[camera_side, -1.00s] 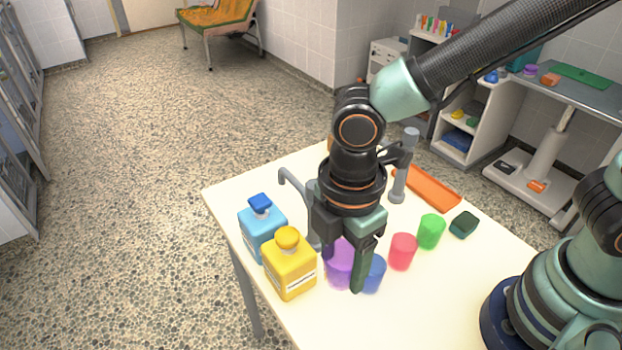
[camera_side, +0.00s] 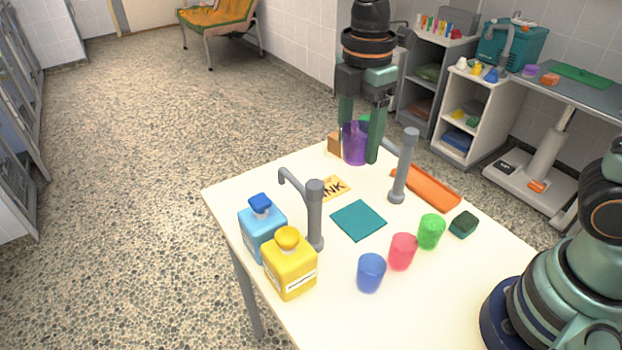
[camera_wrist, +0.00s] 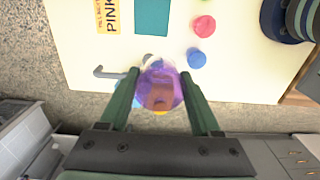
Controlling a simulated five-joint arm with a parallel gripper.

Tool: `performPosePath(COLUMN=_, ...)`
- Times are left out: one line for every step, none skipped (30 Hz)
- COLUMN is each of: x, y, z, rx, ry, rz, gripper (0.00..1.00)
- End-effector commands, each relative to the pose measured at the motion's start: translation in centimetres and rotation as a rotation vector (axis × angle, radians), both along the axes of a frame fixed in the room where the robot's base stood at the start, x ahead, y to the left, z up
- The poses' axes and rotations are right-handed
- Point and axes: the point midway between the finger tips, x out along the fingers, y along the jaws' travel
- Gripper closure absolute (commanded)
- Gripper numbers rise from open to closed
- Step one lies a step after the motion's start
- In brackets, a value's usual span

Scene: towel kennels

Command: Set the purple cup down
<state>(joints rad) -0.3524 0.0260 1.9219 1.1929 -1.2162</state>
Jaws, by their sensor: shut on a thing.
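The purple cup (camera_side: 355,144) is held between the two fingers of my gripper (camera_side: 360,140), which is shut on it. It also shows in the wrist view (camera_wrist: 160,76), between my gripper's fingers (camera_wrist: 160,98). The cup is in the air above the table (camera_side: 440,285). In the side view it overlaps the table's far end; in the wrist view it overlaps the table edge near the bottles. A brownish patch shows inside the cup. The blue cup (camera_side: 371,272), red-pink cup (camera_side: 402,251) and green cup (camera_side: 431,231) stand upright on the table.
A teal square (camera_side: 358,220) lies flat mid-table, beside a partly hidden yellow sign (camera_side: 333,188) reading "PINK" in the wrist view. Two grey taps (camera_side: 315,215) (camera_side: 403,168) rise nearby. A blue bottle (camera_side: 262,230) and yellow bottle (camera_side: 289,266) stand left; an orange tray (camera_side: 427,188) lies right.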

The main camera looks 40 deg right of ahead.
Motion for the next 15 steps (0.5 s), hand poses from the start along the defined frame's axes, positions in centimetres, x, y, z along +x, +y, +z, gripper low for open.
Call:
performPosePath(x=0.8, y=-1.5, z=0.0, rx=0.0, ry=0.001, rz=-0.009, gripper=0.88)
performPosePath(x=1.2, y=-2.3, z=0.0, rx=0.0, ry=0.001, rz=-0.008, gripper=0.88)
performPosePath(x=1.6, y=-3.1, z=0.1, rx=0.0, ry=0.001, rz=-0.007, gripper=0.88)
performPosePath(x=1.9, y=-3.6, z=0.1, rx=0.0, ry=0.001, rz=-0.006, gripper=0.88)
performPosePath(x=2.1, y=-4.1, z=0.1, rx=0.0, ry=0.001, rz=-0.005, gripper=0.88)
performPosePath(x=2.3, y=-4.6, z=0.1, rx=0.0, ry=0.001, rz=-0.004, gripper=0.88)
performPosePath(x=2.4, y=-4.9, z=0.1, rx=0.0, ry=0.002, rz=-0.002, gripper=0.88)
performPosePath(x=2.5, y=-5.1, z=0.0, rx=-0.001, ry=0.002, rz=-0.001, gripper=0.88)
performPosePath(x=2.6, y=-5.4, z=-0.2, rx=-0.001, ry=0.002, rz=0.0, gripper=0.88)
performPosePath(x=2.6, y=-5.5, z=-0.4, rx=-0.001, ry=0.002, rz=0.0, gripper=0.88)
performPosePath(x=2.7, y=-5.5, z=-0.8, rx=-0.001, ry=0.003, rz=0.001, gripper=0.88)
performPosePath(x=2.6, y=-5.6, z=-1.4, rx=-0.001, ry=0.004, rz=0.002, gripper=0.88)
performPosePath(x=2.6, y=-5.6, z=-2.1, rx=-0.001, ry=0.006, rz=0.002, gripper=0.88)
performPosePath(x=2.6, y=-5.6, z=-2.7, rx=-0.001, ry=0.007, rz=0.002, gripper=0.88)
performPosePath(x=2.5, y=-5.6, z=-3.7, rx=-0.002, ry=0.007, rz=0.002, gripper=0.88)
